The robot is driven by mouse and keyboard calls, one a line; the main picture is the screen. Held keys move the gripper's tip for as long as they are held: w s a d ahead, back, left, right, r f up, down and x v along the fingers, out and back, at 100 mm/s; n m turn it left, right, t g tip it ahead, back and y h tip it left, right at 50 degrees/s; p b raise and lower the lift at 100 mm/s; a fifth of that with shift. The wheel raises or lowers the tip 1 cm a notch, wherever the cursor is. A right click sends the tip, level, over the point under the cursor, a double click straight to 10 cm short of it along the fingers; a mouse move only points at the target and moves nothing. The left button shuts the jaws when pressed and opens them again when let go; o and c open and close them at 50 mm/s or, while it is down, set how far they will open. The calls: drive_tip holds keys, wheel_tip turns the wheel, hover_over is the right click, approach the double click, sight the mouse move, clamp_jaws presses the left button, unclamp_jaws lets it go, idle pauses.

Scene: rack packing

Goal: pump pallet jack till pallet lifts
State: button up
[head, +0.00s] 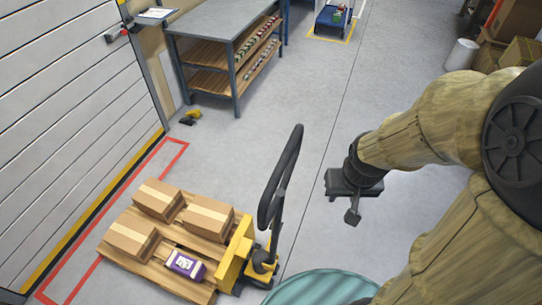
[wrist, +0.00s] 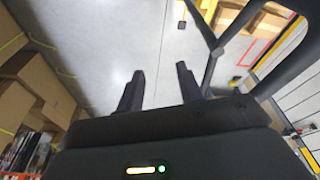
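The yellow pallet jack (head: 235,252) stands at the lower middle of the head view, its forks hidden under a wooden pallet (head: 112,252). Its black looped handle (head: 283,165) stands up, leaning slightly to the right. I cannot tell whether the pallet is off the floor. My gripper (head: 352,214) is to the right of the handle, apart from it. In the wrist view my gripper (wrist: 158,86) has its two dark fingers spread with nothing between them. The handle (wrist: 216,48) shows there as a dark loop to the right of the fingers.
Several cardboard boxes (head: 158,199) and a purple-labelled package (head: 186,264) sit on the pallet. A teal round surface (head: 322,290) is at the bottom edge. A workbench (head: 218,22) stands at the back. Floor between the bench and my arm is clear.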

drive_tip(key=shift+a, duration=0.25)
drive_tip(key=shift+o, duration=1)
drive_tip(key=shift+w+a+r, duration=0.1)
drive_tip(key=shift+w+r, duration=0.1)
drive_tip(key=shift+w, duration=0.3)
drive_tip(key=w+a+r+m+g+y+b, duration=0.1)
drive_tip(key=w+a+r+m+b, duration=0.1)
drive_tip(key=r, duration=0.6)
drive_tip(key=w+a+r+m+y+b, duration=0.1)
drive_tip(key=w+a+r+b, duration=0.4)
drive_tip(key=r, duration=0.4)
drive_tip(key=shift+w+a+m+g, duration=0.4)
drive_tip(key=shift+w+a, duration=0.35)
drive_tip(key=shift+w, duration=0.5)
drive_tip(key=shift+f, duration=0.15)
